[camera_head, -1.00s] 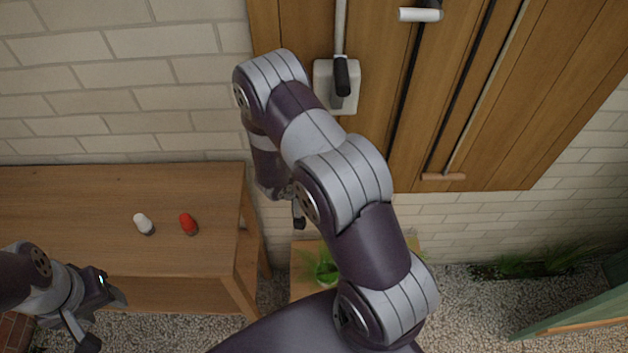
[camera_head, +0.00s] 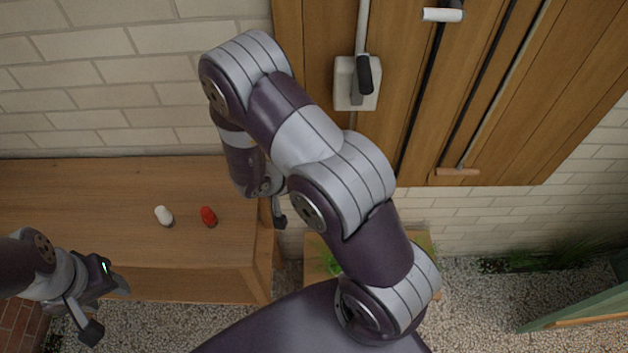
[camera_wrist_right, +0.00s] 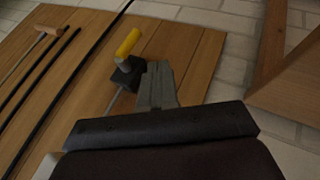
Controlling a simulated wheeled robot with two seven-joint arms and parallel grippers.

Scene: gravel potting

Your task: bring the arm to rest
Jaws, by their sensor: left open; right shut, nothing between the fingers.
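My right arm, purple and grey, reaches up across the middle of the head view and bends down at its far end. My right gripper (camera_head: 279,212) hangs at the right end of the wooden table, partly hidden by the arm; it is shut and empty. In the right wrist view its grey fingers (camera_wrist_right: 157,86) show against the wooden board. My left gripper (camera_head: 108,307) is at the lower left, in front of the table. It is open, with its fingers spread and nothing between them.
A white piece (camera_head: 164,216) and a red piece (camera_head: 208,217) lie on the wooden table (camera_head: 95,195). A low wooden stand (camera_head: 317,267) with a green plant is partly behind my arm. Gravel lies below.

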